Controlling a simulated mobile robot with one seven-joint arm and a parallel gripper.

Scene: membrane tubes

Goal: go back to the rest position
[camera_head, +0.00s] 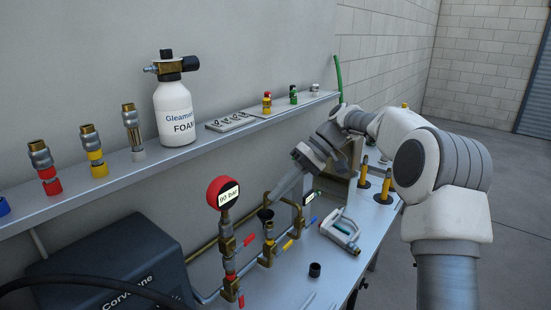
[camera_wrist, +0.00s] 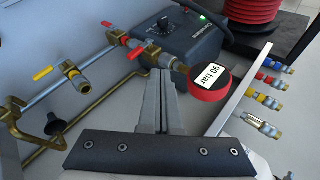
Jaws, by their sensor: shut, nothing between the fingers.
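My gripper (camera_head: 276,197) points down and to the left over the workbench, in front of the wall. In the wrist view the two long grey fingers (camera_wrist: 163,74) are together with nothing held. I cannot tell how far the fingertips are from the pipes.
A wall shelf (camera_head: 120,184) carries a foam bottle (camera_head: 175,112) and several coloured couplings. A dark machine box (camera_head: 108,262) stands at the left. A white-and-green handled tool (camera_head: 340,231) and a black cup (camera_head: 315,269) lie on the bench (camera_head: 290,278).

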